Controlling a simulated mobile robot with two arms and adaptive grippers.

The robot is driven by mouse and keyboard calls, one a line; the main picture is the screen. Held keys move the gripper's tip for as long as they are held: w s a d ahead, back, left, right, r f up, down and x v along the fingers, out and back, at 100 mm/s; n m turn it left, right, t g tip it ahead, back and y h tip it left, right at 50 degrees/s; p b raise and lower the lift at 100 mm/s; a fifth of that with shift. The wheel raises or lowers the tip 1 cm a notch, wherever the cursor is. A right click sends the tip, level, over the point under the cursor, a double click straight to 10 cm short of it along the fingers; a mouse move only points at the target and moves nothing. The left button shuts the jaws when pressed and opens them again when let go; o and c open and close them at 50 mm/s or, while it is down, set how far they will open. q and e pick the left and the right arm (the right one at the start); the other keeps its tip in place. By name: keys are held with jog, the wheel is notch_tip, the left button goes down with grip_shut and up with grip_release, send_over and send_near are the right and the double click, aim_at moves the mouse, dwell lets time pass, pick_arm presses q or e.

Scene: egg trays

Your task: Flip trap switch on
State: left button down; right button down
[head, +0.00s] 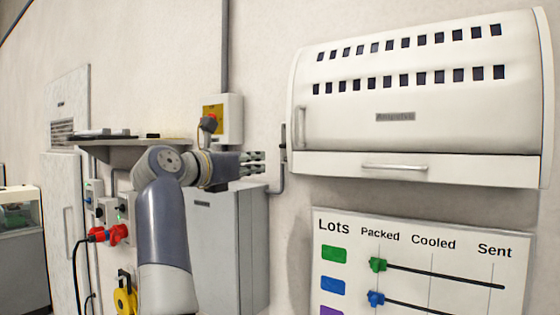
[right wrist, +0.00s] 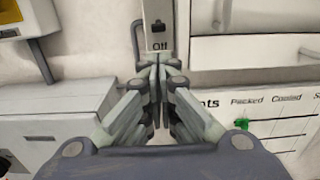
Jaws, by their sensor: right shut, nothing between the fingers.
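The trap switch (head: 283,141) is a narrow box on the wall at the left side of a white slotted unit (head: 345,125). In the right wrist view the switch (right wrist: 161,20) is a light upright plate with "Off" printed near its lower end and a small dark part above the word. My right gripper (head: 262,163) is shut and empty, just left of and below the switch. In the right wrist view its fingertips (right wrist: 158,68) are together just below the "Off" label; I cannot tell whether they touch the plate. My left gripper is not in view.
A pipe (head: 281,183) runs down from the switch to a grey cabinet (head: 243,225). A Lots board (head: 415,222) hangs below the slotted unit. A shelf (head: 120,150) is at left.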

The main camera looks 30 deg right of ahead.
aim_at(285, 145)
jog(key=p+x, duration=0.4)
jog(key=x, duration=0.6)
jog(key=shift+p, duration=0.4)
jog(key=shift+d, duration=0.15)
